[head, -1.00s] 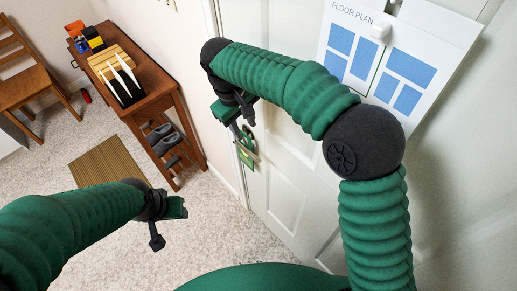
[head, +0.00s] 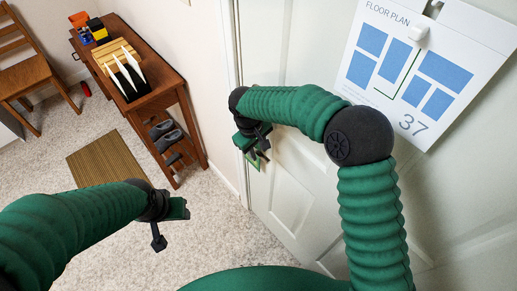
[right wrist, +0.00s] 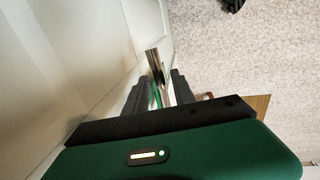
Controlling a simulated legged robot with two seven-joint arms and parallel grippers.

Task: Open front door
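The white front door (head: 285,205) fills the right of the head view and looks shut. In the right wrist view the metal handle bar (right wrist: 154,62) runs between the two dark fingers of my right gripper (right wrist: 158,88). The fingers are apart, on either side of the bar, with a gap showing; I see no clear grip. My left gripper (head: 168,220) hangs empty over the carpet, away from the door; its finger opening is not clear.
A floor plan sign (head: 405,75) marked 37 is on the door beside my right arm. A wooden console table (head: 165,105) with shoes below stands along the wall. A chair (head: 35,75) is at far left, a brown mat (head: 105,160) on the floor. Carpet (head: 215,230) before the door is clear.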

